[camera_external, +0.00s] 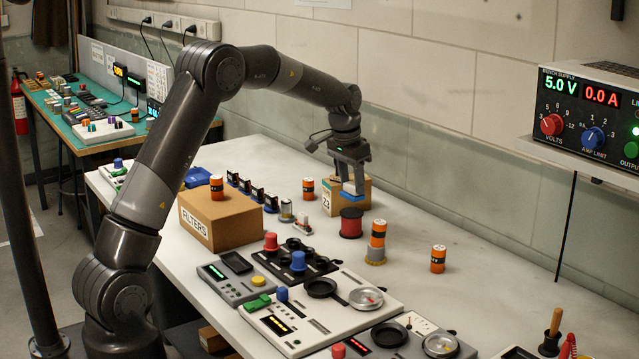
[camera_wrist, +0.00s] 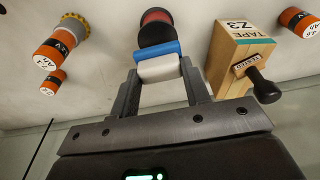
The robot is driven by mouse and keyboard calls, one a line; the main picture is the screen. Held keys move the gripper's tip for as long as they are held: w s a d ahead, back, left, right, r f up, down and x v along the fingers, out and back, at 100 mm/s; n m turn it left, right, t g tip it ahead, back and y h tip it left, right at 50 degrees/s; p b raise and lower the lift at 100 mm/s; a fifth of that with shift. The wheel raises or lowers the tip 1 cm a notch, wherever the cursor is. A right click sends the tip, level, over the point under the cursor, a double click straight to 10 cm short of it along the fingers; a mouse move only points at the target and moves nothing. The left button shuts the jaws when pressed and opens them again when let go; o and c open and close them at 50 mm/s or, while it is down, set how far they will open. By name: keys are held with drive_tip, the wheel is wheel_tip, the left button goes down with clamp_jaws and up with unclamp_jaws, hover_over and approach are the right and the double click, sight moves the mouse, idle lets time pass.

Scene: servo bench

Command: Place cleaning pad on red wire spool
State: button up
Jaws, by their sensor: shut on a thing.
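The cleaning pad (camera_external: 352,197), white with a blue edge, is held between the fingers of my gripper (camera_external: 352,184). In the wrist view the pad (camera_wrist: 160,67) sits between the two fingertips (camera_wrist: 160,78), its blue side towards the spool. The red wire spool (camera_external: 351,225), with black flanges, stands upright on the bench. The pad appears above the spool in the external view, with a visible gap. In the wrist view the spool (camera_wrist: 156,17) shows just beyond the pad, which overlaps its near end.
A cardboard box marked Z3 (camera_external: 331,196) stands beside the spool; a black-handled stamp (camera_wrist: 262,86) shows against it. Orange cells (camera_external: 378,234) stand right of the spool, one on a yellowish ring (camera_external: 375,256). The FILTERS box (camera_external: 220,222) and control panels (camera_external: 320,310) occupy the near bench.

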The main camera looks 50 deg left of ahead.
sight(351, 185)
drive_tip(key=shift+f, duration=1.75)
drive_tip(key=shift+f, duration=0.15)
drive_tip(key=o, duration=0.9)
drive_tip(key=shift+o, duration=0.2)
wheel_tip(351, 185, up, 12)
drive_tip(key=s, duration=0.2)
